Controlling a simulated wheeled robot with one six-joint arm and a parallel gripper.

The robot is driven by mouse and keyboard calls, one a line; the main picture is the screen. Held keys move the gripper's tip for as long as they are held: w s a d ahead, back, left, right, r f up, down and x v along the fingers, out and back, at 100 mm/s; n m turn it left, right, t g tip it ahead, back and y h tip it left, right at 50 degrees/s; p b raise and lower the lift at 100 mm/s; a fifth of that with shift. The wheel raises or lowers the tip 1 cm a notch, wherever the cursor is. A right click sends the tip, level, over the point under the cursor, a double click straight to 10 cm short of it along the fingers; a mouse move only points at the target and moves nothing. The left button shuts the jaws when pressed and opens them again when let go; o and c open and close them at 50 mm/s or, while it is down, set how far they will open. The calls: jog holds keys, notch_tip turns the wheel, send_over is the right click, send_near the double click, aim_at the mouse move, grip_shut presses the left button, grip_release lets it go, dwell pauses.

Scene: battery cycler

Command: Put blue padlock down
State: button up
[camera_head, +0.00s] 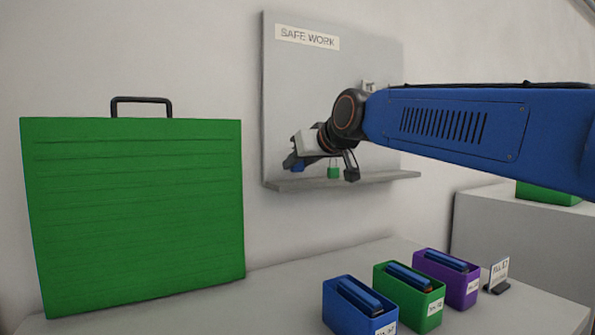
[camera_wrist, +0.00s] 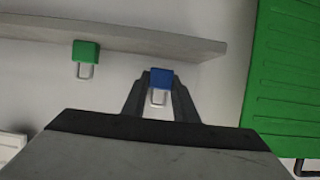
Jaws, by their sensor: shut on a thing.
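The blue padlock (camera_wrist: 160,79) is between the two fingertips of my gripper (camera_wrist: 160,88) in the wrist view, which looks upside down. Its grey shackle points toward my wrist. My gripper is shut on it. In the head view the blue padlock (camera_head: 297,168) shows small and partly hidden by my gripper (camera_head: 293,161), in front of the grey board's left part.
A green padlock (camera_head: 333,173) is at the ledge (camera_head: 390,180), right of the blue one. A green case (camera_head: 140,215) stands at the left. Blue (camera_head: 345,318), green (camera_head: 408,312) and purple (camera_head: 460,290) bins stand on the table at the lower right.

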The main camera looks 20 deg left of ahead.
jog(key=shift+w+a+f, duration=0.15)
jog(key=shift+f, duration=0.8)
jog(key=shift+f, duration=0.15)
jog(key=o, duration=1.1)
jog(key=v, duration=1.7)
jog(key=shift+d, duration=0.3)
